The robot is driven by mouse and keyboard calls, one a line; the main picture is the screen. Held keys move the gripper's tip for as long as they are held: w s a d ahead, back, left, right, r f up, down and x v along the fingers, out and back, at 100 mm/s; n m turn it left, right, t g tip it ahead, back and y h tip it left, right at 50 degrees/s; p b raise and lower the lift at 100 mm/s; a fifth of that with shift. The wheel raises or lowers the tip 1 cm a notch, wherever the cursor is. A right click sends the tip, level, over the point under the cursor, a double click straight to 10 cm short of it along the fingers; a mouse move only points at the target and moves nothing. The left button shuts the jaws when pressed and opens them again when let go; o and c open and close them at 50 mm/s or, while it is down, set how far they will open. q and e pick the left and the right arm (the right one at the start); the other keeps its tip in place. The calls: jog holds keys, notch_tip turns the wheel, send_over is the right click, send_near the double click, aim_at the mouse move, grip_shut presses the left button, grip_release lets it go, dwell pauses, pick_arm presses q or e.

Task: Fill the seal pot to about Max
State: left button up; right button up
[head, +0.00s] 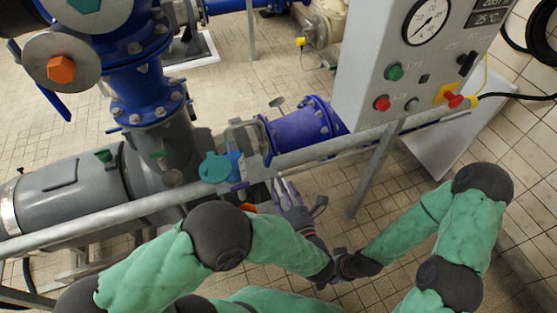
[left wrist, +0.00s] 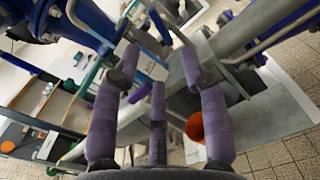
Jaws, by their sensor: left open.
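My left gripper (head: 281,188) has purple fingers and reaches toward the pipework beside the grey rail. In the left wrist view its fingers (left wrist: 150,75) are spread, with nothing between them. A small clear or grey framed vessel (head: 243,135), possibly the seal pot, stands behind the rail left of the blue pump casing. I cannot read a level or Max mark on it. A teal rounded piece (head: 215,167) and a blue piece (head: 235,163) sit at the rail near it. My right gripper (head: 343,264) is dark, close to my left wrist; its fingers are unclear.
The grey rail (head: 110,209) crosses in front of the pump (head: 303,125) and pipes. A control panel (head: 420,70) with a gauge and buttons stands at right on a leg. An orange round part (left wrist: 195,126) is near my left fingers. Tiled floor is open at lower right.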

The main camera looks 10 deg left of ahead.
aim_at(269, 161)
pick_arm(q)
jog(key=b+x, duration=0.2)
jog(key=x, duration=0.7)
jog(key=shift+s+a, duration=0.1)
jog(key=shift+a, duration=0.05)
jog(key=shift+x, duration=0.8)
grip_shut()
